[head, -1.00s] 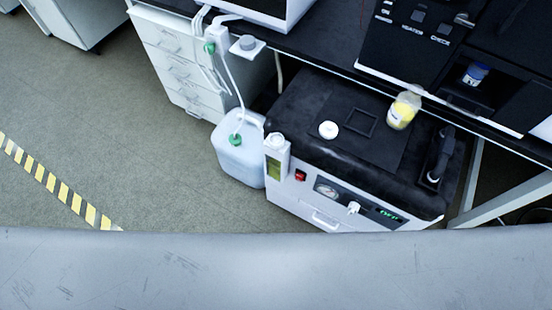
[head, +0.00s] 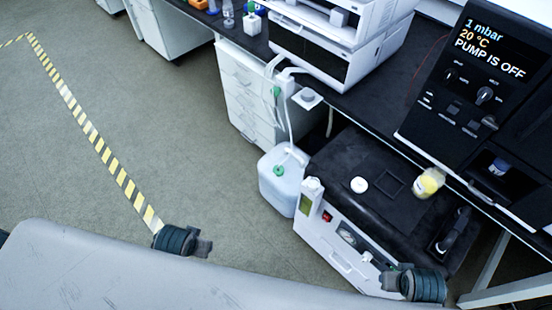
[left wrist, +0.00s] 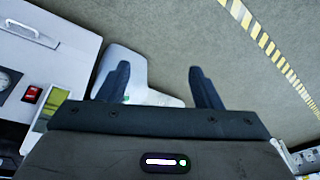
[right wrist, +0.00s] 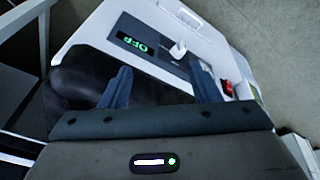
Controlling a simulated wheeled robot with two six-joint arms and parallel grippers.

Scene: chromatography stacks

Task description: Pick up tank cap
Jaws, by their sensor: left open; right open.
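A white round cap (head: 359,185) lies on the black top of the white pump unit (head: 338,250), left of a square outline. A white translucent tank (head: 281,188) stands on the floor beside the unit, with a green fitting (head: 279,171) and a tube on top. I cannot tell which of these is the tank cap. My left gripper (head: 203,246) is open and empty, left of the tank; the tank (left wrist: 140,72) shows beyond its fingers (left wrist: 159,76). My right gripper (head: 392,278) is open and empty at the unit's front right; its fingers (right wrist: 159,74) face the unit's panel.
A yellow-filled jar (head: 429,183) stands on the pump unit's top, near a black handle (head: 453,230). A black bench (head: 375,112) carries instruments behind it, above white drawers (head: 252,95). The floor to the left, with yellow-striped tape (head: 98,145), is clear.

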